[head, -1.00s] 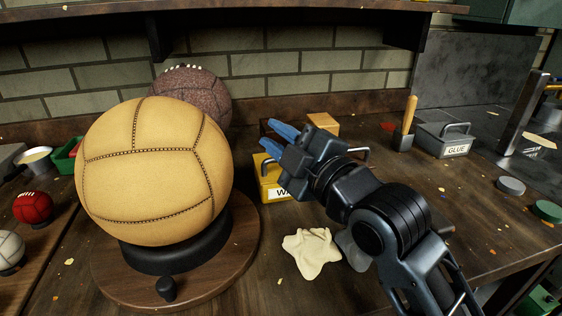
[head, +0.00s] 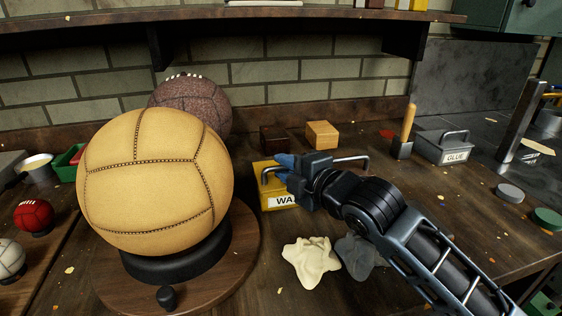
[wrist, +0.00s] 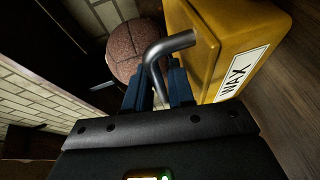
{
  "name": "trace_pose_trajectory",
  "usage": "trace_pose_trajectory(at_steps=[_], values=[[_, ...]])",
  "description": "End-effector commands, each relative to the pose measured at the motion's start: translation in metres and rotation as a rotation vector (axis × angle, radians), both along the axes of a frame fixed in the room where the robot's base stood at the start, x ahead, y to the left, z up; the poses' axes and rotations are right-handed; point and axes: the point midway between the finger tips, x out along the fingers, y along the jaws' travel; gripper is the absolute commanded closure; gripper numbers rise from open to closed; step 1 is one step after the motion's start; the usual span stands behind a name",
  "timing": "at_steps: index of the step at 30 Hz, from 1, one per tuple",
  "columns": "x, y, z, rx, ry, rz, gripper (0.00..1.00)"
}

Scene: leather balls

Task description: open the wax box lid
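The wax box (head: 279,204) is yellow with a white label, its lettering partly covered by my gripper in the head view. It stands on the workbench to the right of the large tan ball. Its lid looks shut. My gripper (head: 283,167) is at the handle, in front of the box. In the wrist view the box (wrist: 225,45) is close at upper right, and the bent handle (wrist: 157,62) runs between the two blue fingers (wrist: 158,88). The fingers look apart, one on each side of the bar.
The large tan ball (head: 155,180) on its round wooden base stands left of the box. A brown ball (head: 200,98), a dark block (head: 273,138) and a tan block (head: 322,134) are behind. A cream cloth (head: 310,262) lies in front. The glue box (head: 443,147) stands right.

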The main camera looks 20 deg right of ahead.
Motion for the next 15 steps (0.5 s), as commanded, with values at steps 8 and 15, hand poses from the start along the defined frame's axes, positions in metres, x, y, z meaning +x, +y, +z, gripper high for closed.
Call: trace_pose_trajectory(at_steps=[8,15], values=[[0.016,0.005,-0.003,0.0,0.0,0.001,0.77],[0.017,0.005,-0.003,0.001,-0.001,0.0,0.77]])
